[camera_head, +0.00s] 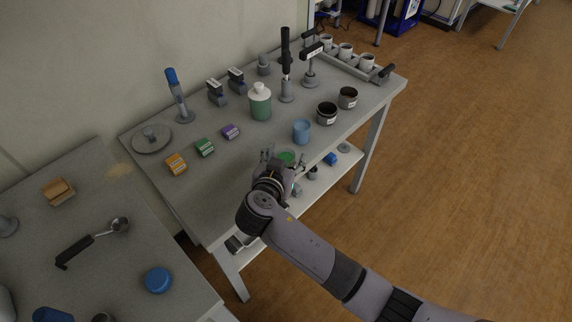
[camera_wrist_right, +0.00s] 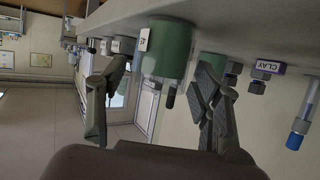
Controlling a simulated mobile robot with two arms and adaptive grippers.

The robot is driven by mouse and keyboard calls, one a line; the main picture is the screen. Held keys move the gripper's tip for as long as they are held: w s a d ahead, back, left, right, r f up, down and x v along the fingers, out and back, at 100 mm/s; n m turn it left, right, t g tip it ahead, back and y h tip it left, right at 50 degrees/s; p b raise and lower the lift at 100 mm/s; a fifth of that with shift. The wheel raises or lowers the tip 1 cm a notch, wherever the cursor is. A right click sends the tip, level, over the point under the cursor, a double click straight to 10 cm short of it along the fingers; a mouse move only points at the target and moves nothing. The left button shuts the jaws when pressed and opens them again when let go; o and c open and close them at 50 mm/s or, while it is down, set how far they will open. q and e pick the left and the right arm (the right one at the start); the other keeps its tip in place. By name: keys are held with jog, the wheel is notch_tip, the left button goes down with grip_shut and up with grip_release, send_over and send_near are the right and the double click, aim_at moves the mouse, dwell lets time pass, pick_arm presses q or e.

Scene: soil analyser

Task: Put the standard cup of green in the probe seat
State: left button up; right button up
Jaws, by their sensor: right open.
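My right gripper (camera_wrist_right: 160,108) is open, one finger to each side of the cup. I cannot tell whether either finger touches it. A stand with an upright black probe (camera_head: 286,65) and a second stand with a black head (camera_head: 311,60) are at the back right; I cannot tell which has the probe seat. My left gripper is not in view.
A green bottle (camera_head: 260,103) and small orange (camera_head: 176,164), green (camera_head: 204,148) and purple (camera_head: 231,132) boxes stand behind. A tray (camera_head: 382,77) of white cups is far right.

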jog(key=shift+w+d+f, duration=0.1)
jog(key=shift+w+f, duration=0.05)
jog(key=shift+w, duration=0.15)
jog(key=shift+s, duration=0.1)
jog(key=shift+c, duration=0.3)
jog(key=c, duration=1.3)
jog(key=shift+c, duration=0.2)
jog(key=shift+r, duration=0.3)
